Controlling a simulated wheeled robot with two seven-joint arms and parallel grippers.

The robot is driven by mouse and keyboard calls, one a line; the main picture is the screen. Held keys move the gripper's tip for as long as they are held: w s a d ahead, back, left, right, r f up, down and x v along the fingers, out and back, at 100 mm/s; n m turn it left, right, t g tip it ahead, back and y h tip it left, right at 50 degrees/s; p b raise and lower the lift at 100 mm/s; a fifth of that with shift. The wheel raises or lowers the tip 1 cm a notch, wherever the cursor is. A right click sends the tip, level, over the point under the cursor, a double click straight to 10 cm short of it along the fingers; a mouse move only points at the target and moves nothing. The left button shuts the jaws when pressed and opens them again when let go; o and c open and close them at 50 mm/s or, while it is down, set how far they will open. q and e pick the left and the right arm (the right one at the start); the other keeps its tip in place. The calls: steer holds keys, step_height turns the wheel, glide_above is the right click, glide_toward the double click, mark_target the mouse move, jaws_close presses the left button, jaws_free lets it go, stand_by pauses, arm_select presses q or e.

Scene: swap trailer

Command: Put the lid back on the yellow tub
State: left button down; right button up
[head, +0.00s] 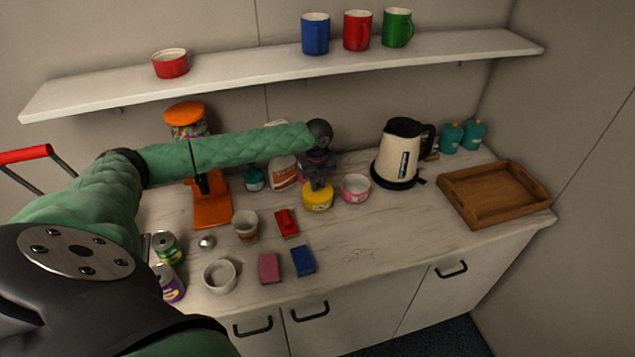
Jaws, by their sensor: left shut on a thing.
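The yellow tub (318,206) stands on the counter, left of the kettle. My left gripper (319,184) reaches over it from above, pointing down. It is shut on what looks like the tub's yellow lid (308,192), at the top of the tub. The fingers hide part of the lid. I cannot tell whether the lid sits flat on the rim or is slightly above it. My right gripper is not in view.
A pink-and-white tub (355,188) stands close on the right, before the kettle (399,153). White bottles stand behind. A red item (286,223), a beige cup (245,226) and sponges (269,268) lie nearer. The counter before the wooden tray (470,212) is clear.

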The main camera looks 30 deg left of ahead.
arm_select(q)
steer(key=c, duration=0.8)
jaws_free()
steer(key=shift+r, duration=0.1)
steer(key=shift+r+p, duration=1.05)
steer(key=shift+r, duration=0.15)
steer(key=shift+r+p, duration=0.6)
steer(key=shift+r, duration=1.6)
jaws_close()
